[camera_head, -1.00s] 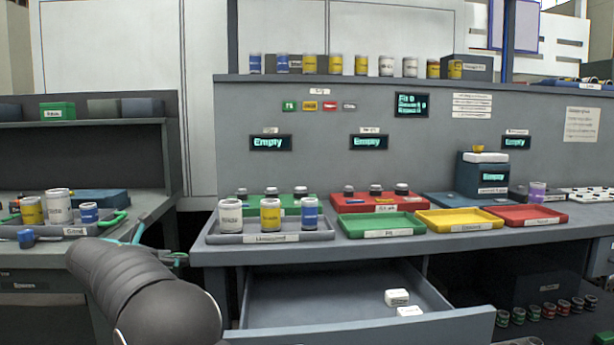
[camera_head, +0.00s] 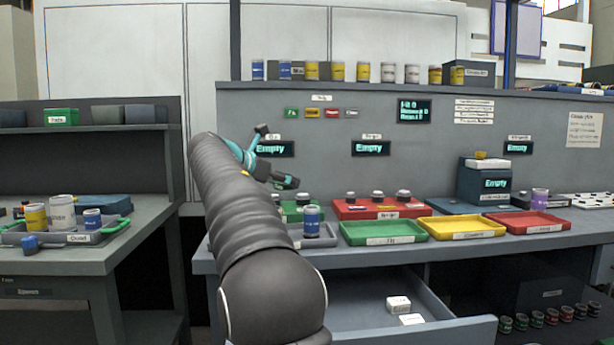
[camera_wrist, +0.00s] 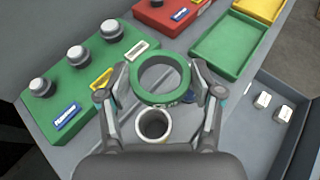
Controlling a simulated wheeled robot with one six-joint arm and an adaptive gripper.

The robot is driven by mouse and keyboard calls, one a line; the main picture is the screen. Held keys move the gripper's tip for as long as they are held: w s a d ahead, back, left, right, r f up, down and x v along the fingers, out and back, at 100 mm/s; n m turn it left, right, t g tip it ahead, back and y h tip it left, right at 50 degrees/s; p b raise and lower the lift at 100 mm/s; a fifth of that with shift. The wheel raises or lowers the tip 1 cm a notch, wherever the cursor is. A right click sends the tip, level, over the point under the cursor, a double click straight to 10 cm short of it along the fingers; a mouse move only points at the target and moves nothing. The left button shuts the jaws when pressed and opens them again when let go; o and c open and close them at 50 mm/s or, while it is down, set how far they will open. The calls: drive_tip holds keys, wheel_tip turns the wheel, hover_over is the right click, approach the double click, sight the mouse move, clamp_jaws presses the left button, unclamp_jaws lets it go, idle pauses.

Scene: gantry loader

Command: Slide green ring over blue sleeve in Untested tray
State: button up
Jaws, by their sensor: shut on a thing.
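In the wrist view my gripper (camera_wrist: 160,92) is shut on the green ring (camera_wrist: 139,83), with a finger on either side. The ring's opening shows. A pale sleeve (camera_wrist: 153,137) stands below it, nearer the wrist. A small dark-blue patch (camera_wrist: 188,94) shows beside the ring near the right finger; I cannot tell whether it is the blue sleeve. In the head view the blue sleeve (camera_head: 311,222) stands upright in the grey tray (camera_head: 322,243). My gripper (camera_head: 276,157) is above and left of it there. My arm hides the tray's left part and its other sleeves.
A green block with knobs (camera_wrist: 82,88) lies left of the ring in the wrist view. Green (camera_head: 384,232), yellow (camera_head: 462,228) and red (camera_head: 527,222) trays lie to the right in the head view. An open drawer (camera_head: 366,308) with white blocks juts out below the bench.

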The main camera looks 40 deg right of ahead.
drive_tip(key=r+m+g, duration=0.1)
hover_over(316, 207)
drive_tip(key=a, duration=0.3)
drive_tip(key=shift+s+d+f+b, duration=0.1)
drive_tip(key=shift+f+b, duration=0.55)
drive_tip(key=shift+f, duration=1)
drive_tip(key=shift+s+f+b, duration=0.1)
drive_tip(key=shift+f+b, duration=0.55)
drive_tip(key=shift+f, duration=0.95)
drive_tip(key=shift+w+f, duration=0.1)
drive_tip(key=shift+f, duration=0.2)
drive_tip(key=o, duration=1.5)
drive_tip(key=shift+o, duration=0.2)
